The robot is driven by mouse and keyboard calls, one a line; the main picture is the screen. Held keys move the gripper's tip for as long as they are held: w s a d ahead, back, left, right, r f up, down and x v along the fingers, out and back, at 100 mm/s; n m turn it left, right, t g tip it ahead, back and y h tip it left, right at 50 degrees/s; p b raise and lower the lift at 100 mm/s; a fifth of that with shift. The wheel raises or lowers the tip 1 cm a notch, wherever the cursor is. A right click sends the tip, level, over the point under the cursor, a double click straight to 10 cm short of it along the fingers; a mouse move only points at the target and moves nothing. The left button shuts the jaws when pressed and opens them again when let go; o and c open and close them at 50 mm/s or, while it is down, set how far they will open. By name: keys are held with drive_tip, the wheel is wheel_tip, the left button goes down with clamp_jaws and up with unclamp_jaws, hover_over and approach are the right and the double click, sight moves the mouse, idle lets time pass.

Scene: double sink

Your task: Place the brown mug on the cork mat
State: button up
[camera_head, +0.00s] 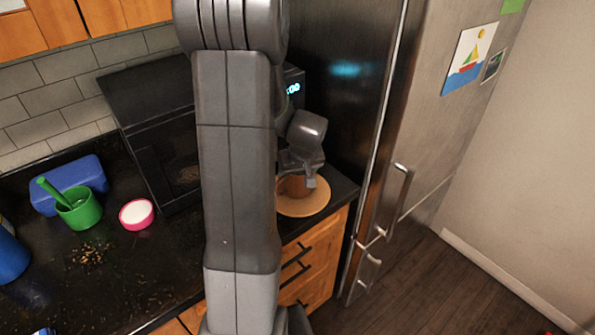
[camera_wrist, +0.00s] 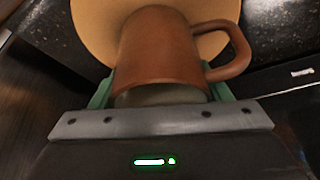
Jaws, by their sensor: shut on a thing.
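The brown mug (camera_wrist: 160,50) is between the green fingers of my gripper (camera_wrist: 160,95) in the wrist view, with its handle pointing right. In the head view the mug (camera_head: 296,186) shows just below my gripper (camera_head: 299,174), partly hidden by it. The round tan cork mat (camera_head: 305,206) lies on the counter by its right end, and it also shows behind the mug in the wrist view (camera_wrist: 90,22). The mug is over or on the mat; I cannot tell whether its base touches it.
A black microwave (camera_head: 165,150) stands to the left of the mat, partly hidden by my arm. A steel fridge (camera_head: 410,110) stands close on the right.

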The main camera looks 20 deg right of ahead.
drive_tip(key=shift+f, duration=0.1)
drive_tip(key=o, duration=1.2)
drive_tip(key=shift+c, duration=0.2)
drive_tip(key=b+v, duration=0.1)
drive_tip(key=v, duration=1.1)
